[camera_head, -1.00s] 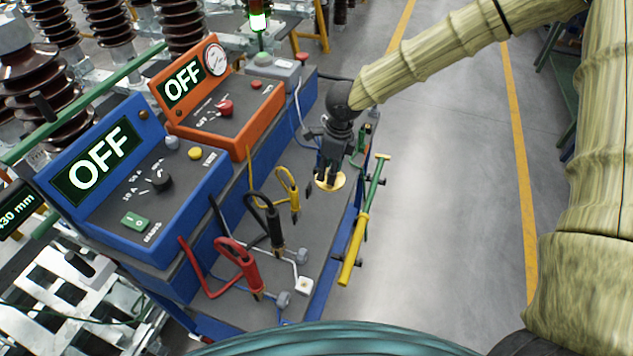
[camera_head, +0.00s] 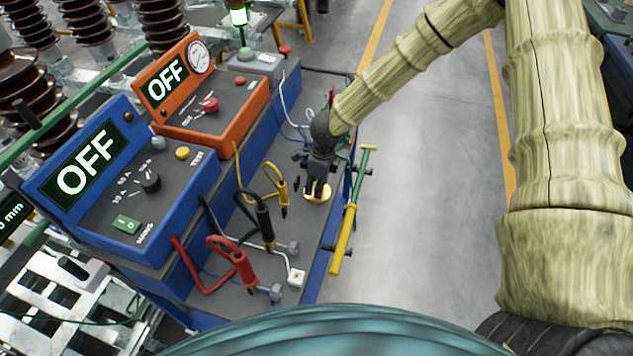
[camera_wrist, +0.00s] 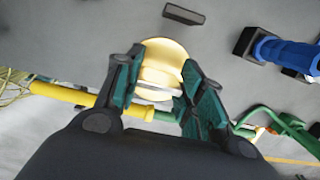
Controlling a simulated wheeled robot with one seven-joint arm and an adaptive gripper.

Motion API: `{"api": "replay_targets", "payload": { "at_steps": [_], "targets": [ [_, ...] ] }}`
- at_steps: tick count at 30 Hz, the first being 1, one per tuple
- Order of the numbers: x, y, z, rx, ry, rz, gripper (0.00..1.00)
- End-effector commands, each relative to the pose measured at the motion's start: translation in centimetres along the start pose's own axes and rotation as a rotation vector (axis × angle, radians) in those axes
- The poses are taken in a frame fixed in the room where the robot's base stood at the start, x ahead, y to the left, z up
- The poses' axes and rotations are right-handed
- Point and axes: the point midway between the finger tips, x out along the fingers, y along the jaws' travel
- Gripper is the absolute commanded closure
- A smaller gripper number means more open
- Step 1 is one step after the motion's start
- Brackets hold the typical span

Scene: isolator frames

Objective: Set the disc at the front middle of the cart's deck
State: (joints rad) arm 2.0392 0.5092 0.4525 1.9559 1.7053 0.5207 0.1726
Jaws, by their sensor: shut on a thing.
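The disc (camera_head: 317,194) is brass-yellow and round. My gripper (camera_head: 318,184) points down and is shut on it, over the right edge of the cart's grey deck (camera_head: 238,300). In the wrist view the disc (camera_wrist: 167,60) sits between the two green-padded fingers of my gripper (camera_wrist: 163,80), with its rim showing beyond them. The fingers cover part of it. I cannot tell whether the disc touches the deck or hangs just above it.
A red clamp (camera_head: 232,258), a black clamp (camera_head: 264,220) and a yellow clamp (camera_head: 277,182) stand on the deck left of the disc. Blue (camera_head: 130,180) and orange (camera_head: 205,95) OFF consoles stand behind them. A yellow-and-green rod (camera_head: 345,238) runs along the right edge.

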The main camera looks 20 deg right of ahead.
Motion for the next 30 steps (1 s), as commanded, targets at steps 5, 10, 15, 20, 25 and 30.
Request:
{"api": "replay_targets", "payload": {
  "at_steps": [5, 10, 15, 20, 25, 30],
  "targets": [
    [-0.1, 0.0, 0.1, 0.0, -0.001, -0.001, 1.0],
    [0.2, 0.0, 0.0, 0.0, 0.0, 0.0, 0.54],
    [0.2, 0.0, 0.0, 0.0, 0.0, 0.0, 0.4],
    [0.2, 0.0, 0.0, 0.0, 0.0, 0.0, 0.4],
    [-0.3, 0.0, 0.1, 0.001, -0.001, 0.0, 0.4],
    [-1.9, -0.1, 0.1, 0.001, -0.003, -0.001, 0.4]
  ]
}}
